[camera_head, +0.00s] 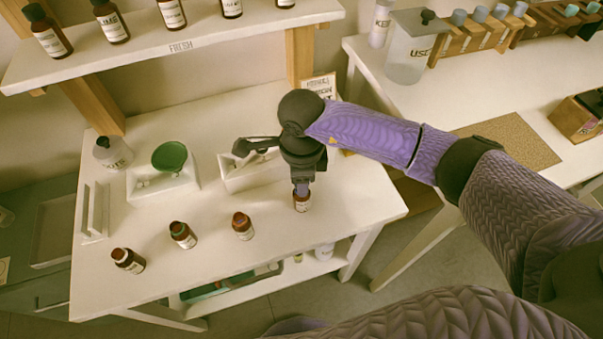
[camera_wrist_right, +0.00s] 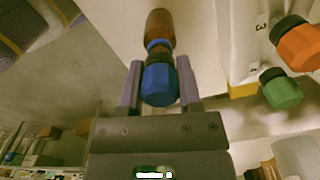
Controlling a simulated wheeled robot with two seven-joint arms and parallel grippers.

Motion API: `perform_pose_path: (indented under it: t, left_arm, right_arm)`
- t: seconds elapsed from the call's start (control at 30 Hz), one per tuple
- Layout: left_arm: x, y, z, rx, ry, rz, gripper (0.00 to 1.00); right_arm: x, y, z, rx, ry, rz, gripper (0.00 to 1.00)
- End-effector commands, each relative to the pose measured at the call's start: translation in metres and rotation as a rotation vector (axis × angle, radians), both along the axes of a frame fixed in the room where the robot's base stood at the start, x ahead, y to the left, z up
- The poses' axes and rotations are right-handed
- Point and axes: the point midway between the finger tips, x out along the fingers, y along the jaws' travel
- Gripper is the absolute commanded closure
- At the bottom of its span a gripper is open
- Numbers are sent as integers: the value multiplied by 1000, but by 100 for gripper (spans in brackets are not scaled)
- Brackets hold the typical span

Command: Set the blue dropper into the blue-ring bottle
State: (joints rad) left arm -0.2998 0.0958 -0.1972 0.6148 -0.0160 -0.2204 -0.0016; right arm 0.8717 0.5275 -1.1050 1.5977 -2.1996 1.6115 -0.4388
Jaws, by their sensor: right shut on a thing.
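My right gripper (camera_head: 302,184) points down over the rightmost brown bottle (camera_head: 302,203) in the front row on the white table. In the right wrist view its two fingers (camera_wrist_right: 160,84) are shut on the blue dropper (camera_wrist_right: 160,86), one on each side of the blue cap. The dropper's dark collar lies right against the blue ring (camera_wrist_right: 158,43) at the neck of the brown bottle, in line with it. I cannot tell whether the collar is fully seated. The head view hides the dropper behind the gripper. My left gripper is not in view.
Three more brown bottles, left (camera_head: 128,260), middle (camera_head: 183,235) and right (camera_head: 242,226), stand open in the row. Behind the gripper is a white rack (camera_head: 236,181); an orange dropper (camera_wrist_right: 298,45) and a green dropper (camera_wrist_right: 281,90) show beside it. A green dish (camera_head: 169,156) stands left.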

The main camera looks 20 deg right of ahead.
Motion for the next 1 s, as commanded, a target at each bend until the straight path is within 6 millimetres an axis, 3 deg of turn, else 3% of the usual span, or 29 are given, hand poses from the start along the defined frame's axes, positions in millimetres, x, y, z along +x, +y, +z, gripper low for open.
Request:
perform_pose_path:
  t: [0.3,0.33,0.5,0.77,1.0]
  left_arm:
    - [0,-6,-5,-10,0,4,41]
    - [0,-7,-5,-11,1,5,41]
    - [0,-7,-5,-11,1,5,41]
    - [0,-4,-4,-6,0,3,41]
    - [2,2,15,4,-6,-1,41]
  right_arm:
    - [0,0,-6,0,0,0,70]
    - [0,0,-6,0,0,0,52]
    - [0,0,-6,0,0,0,16]
    - [0,0,-5,0,0,0,15]
    - [0,0,19,0,-2,0,15]
